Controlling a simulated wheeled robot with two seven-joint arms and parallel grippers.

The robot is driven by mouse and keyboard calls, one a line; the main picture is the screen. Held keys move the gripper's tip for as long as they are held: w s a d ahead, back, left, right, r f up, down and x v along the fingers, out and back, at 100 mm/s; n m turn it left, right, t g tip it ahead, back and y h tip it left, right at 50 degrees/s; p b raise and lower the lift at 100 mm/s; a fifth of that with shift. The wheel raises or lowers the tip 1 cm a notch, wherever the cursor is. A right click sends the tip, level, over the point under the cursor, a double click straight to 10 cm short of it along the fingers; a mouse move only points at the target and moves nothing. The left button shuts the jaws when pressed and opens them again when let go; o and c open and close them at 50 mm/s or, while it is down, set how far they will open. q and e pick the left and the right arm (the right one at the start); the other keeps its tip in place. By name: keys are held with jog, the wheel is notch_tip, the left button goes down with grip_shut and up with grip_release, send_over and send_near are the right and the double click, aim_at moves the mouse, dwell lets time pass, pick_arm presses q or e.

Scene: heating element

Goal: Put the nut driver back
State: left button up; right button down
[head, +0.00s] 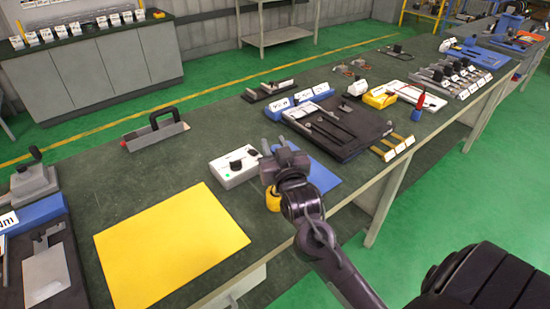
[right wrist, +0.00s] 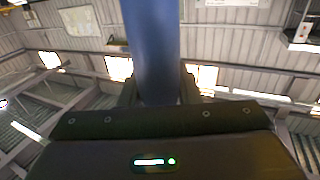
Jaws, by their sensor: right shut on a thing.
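My right gripper (head: 285,160) is over the workbench, between the white control box and the blue mat. In the right wrist view a smooth blue cylinder, the nut driver's handle (right wrist: 155,50), stands between the fingers, and the gripper is shut on it. Its far end runs out of the top of that view. In the head view the nut driver is hard to make out at the gripper. A dark tool tray (head: 368,148) with several tools lies beyond and to the right of the gripper. My left gripper is not in view.
A white box with a black knob (head: 232,168) stands left of the gripper. A blue mat (head: 318,181) lies beside it, and a yellow sheet (head: 165,245) lies nearer.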

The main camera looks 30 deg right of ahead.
jog(key=shift+f, duration=2.15)
jog(key=c, duration=1.1)
grip_release()
jog(key=shift+f, duration=0.1)
jog(key=shift+o, duration=0.2)
jog(key=shift+s, duration=0.15)
jog(key=b+v, duration=0.2)
jog(key=v, duration=1)
